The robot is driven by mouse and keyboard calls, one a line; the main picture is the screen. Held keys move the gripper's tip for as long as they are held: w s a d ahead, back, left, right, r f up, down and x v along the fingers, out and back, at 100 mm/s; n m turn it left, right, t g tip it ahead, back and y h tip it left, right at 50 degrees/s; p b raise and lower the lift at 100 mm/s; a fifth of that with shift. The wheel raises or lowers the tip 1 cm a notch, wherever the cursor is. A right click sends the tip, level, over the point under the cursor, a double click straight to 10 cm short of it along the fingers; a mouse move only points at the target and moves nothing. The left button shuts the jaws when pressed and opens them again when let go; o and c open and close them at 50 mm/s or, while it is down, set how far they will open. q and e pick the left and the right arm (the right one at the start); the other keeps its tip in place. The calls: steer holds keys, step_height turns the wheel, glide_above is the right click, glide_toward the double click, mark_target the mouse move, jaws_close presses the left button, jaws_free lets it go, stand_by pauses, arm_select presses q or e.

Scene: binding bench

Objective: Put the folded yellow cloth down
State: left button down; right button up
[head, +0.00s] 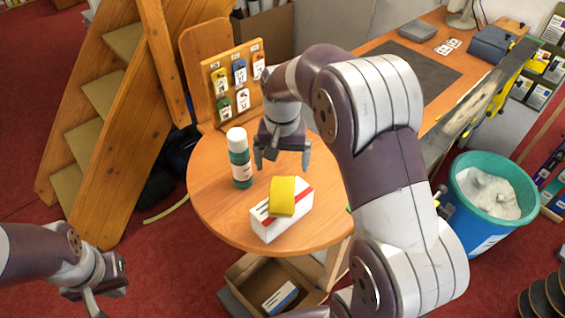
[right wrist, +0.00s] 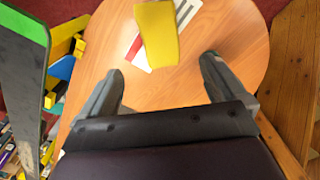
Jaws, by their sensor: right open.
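The folded yellow cloth (head: 283,196) lies draped over the top of a white box (head: 268,228) with a red stripe, on the round wooden table (head: 215,205). In the right wrist view the cloth (right wrist: 157,35) lies beyond the fingertips, with the box (right wrist: 133,52) partly under it. My right gripper (head: 282,163) is open and empty, above the table behind the cloth, apart from it.
A green bottle with a white cap (head: 239,160) stands on the table, left of my right gripper. A wooden board with tags (head: 233,82) stands at the table's back edge. A teal bin (head: 490,190) is at the right. An open carton (head: 250,272) sits below the table.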

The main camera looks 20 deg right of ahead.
steer(key=s+a+f+n, duration=0.1)
steer(key=s+n, duration=0.1)
steer(key=s, duration=0.5)
steer(key=s+a+f+n+t, duration=0.1)
steer(key=s+n, duration=0.2)
steer(key=s, duration=0.4)
steer(key=shift+a+f, duration=0.35)
steer(key=shift+a, duration=0.05)
steer(key=shift+f, duration=0.1)
step_height(320, 180, down, 6)
steer(key=b, duration=0.5)
steer(key=shift+r+b, duration=0.25)
steer(key=shift+b, duration=0.1)
steer(key=shift+s, duration=0.1)
